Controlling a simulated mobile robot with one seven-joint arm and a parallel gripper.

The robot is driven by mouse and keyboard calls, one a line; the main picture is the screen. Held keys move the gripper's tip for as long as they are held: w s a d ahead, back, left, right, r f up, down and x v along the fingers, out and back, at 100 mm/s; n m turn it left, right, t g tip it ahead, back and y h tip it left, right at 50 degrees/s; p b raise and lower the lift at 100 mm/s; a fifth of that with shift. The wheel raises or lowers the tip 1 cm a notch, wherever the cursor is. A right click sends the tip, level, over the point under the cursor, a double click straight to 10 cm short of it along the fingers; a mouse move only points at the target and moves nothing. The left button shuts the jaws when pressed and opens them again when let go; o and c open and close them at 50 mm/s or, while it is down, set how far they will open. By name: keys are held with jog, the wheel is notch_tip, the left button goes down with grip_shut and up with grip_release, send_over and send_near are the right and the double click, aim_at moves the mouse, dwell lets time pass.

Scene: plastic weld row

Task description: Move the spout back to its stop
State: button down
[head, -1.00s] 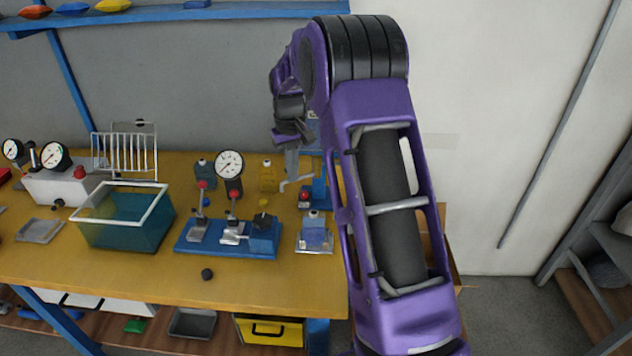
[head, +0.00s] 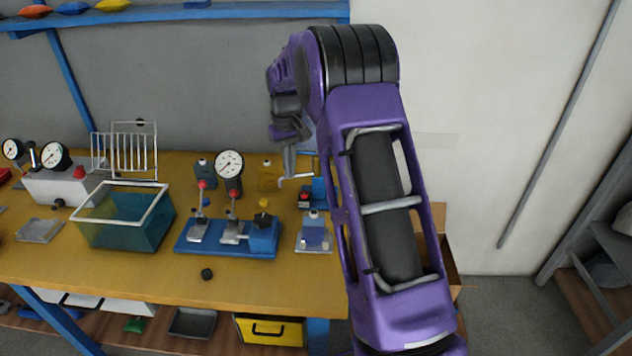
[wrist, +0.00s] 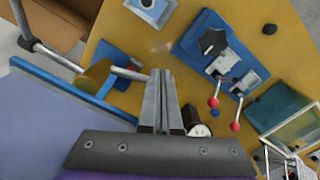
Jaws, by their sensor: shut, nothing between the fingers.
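The spout (head: 295,178) is a thin pale bent pipe at the back right of the bench, partly hidden by my arm. In the wrist view what looks like its metal tube (wrist: 130,73) runs from a yellow-tan round part towards my fingers. My gripper (head: 290,167) points down beside the spout, fingers shut and empty. In the wrist view the shut fingers (wrist: 161,75) lie just right of the tube's end. I cannot tell whether they touch it. I cannot make out the stop.
A blue fixture (head: 228,240) with red-knobbed levers and a gauge (head: 230,164) stands left of my gripper. A small grey-blue plate (head: 314,238) and a red-buttoned box (head: 304,199) are near the spout. A teal bin (head: 120,225) stands further left. The front bench is mostly clear.

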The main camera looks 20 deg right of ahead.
jog(key=shift+w, duration=0.6)
jog(key=shift+s+a, duration=0.1)
notch_tip(320, 180, up, 7)
jog(key=s, duration=0.1)
jog(key=shift+a, duration=0.2)
dwell(0.6)
jog(key=shift+a, duration=0.1)
